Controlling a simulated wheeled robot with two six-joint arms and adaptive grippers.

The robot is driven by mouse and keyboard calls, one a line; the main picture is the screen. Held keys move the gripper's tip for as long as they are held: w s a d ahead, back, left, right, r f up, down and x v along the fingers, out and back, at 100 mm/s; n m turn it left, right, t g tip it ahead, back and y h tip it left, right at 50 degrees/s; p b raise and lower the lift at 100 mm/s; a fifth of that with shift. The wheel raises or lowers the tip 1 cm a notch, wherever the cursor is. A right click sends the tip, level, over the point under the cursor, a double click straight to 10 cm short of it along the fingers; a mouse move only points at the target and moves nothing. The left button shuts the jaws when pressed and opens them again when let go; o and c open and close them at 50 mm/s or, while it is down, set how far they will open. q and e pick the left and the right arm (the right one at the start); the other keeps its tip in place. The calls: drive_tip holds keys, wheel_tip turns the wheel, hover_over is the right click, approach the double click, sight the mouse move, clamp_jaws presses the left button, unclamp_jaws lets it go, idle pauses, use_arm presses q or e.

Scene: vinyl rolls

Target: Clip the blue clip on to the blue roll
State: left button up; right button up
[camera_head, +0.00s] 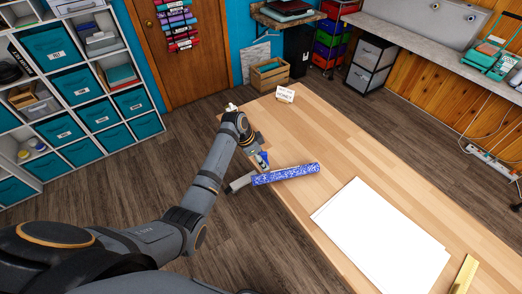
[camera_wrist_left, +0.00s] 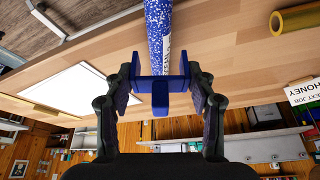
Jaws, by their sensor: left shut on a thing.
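The blue roll (camera_head: 290,173), speckled blue and white, lies across the near left edge of the wooden table, with a plain grey end on its left. My left gripper (camera_head: 260,155) is just above and behind the roll, shut on the blue clip (camera_head: 263,161). In the left wrist view the clip (camera_wrist_left: 160,98) sits between the two fingers, and the roll (camera_wrist_left: 158,35) runs straight ahead of it, lined up with its middle. The clip and roll overlap in this view; I cannot tell whether they touch. My right gripper is not in view.
White sheets (camera_head: 382,238) lie on the table, with a brass-coloured bar (camera_head: 465,274) at the near right. A small sign (camera_head: 285,94) stands at the far end. A yellow roll (camera_wrist_left: 298,19) shows in the left wrist view. The table's middle is clear.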

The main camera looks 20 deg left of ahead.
use_arm(q)
drive_tip(key=shift+d, duration=0.1)
drive_tip(key=shift+s+p, duration=0.1)
drive_tip(key=shift+p, duration=0.25)
wheel_tip(320, 180, down, 6)
drive_tip(key=b, duration=0.4)
drive_tip(key=shift+f, duration=0.1)
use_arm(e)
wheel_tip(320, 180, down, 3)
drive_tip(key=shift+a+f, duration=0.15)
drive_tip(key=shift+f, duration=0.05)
use_arm(q)
drive_tip(key=shift+f, duration=0.1)
drive_tip(key=shift+f, duration=0.25)
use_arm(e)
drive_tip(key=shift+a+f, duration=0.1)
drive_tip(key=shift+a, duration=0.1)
use_arm(q)
drive_tip(key=shift+f, duration=0.15)
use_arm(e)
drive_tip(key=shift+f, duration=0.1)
